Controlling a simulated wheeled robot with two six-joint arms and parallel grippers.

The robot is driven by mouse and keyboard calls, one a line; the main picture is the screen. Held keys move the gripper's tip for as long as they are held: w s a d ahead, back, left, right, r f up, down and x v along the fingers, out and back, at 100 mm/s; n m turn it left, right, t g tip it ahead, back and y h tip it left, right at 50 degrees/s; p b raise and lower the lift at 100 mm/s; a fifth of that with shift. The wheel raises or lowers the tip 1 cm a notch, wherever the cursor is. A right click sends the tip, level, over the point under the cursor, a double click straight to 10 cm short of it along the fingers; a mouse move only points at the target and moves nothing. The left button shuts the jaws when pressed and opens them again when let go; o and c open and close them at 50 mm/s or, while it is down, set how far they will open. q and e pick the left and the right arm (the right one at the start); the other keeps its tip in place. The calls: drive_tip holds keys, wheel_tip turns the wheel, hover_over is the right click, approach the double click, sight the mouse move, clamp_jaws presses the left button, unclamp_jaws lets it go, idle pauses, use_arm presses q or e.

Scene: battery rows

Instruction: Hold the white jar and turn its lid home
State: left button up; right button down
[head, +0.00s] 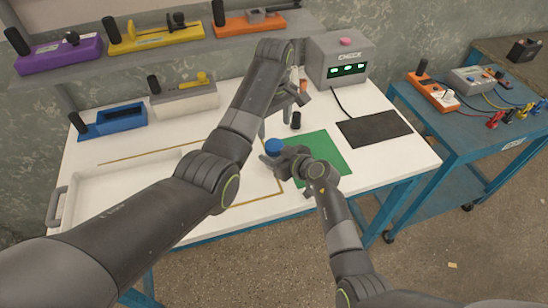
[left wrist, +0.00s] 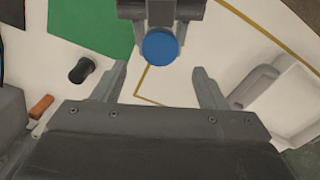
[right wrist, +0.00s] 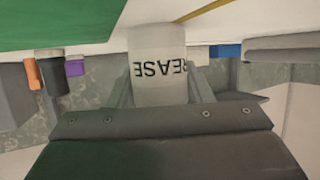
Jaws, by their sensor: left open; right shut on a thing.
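The white jar (right wrist: 158,48) with black lettering stands between the fingers of my right gripper (right wrist: 158,88), which is shut on it. In the head view my right gripper (head: 272,160) is at the green mat's left edge. The blue lid (head: 274,145) sits at the top of the jar; I cannot tell how far it is seated. In the left wrist view the lid (left wrist: 160,46) lies beyond and between the fingertips of my open, empty left gripper (left wrist: 162,80). In the head view my left gripper (head: 284,102) is above and behind the lid, apart from it.
A green mat (head: 325,150) and a dark pad (head: 374,128) lie on the white table. A small black cylinder (head: 296,120) stands behind the mat. A grey device (head: 340,60) is at the back. A white tray (head: 105,205) is at the left.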

sight(274, 145)
use_arm(q)
drive_tip(key=shift+r, duration=0.2)
drive_tip(key=shift+f, duration=0.1)
drive_tip(key=shift+f, duration=3.95)
drive_tip(key=c, duration=1)
drive_tip(key=shift+m, duration=1.5)
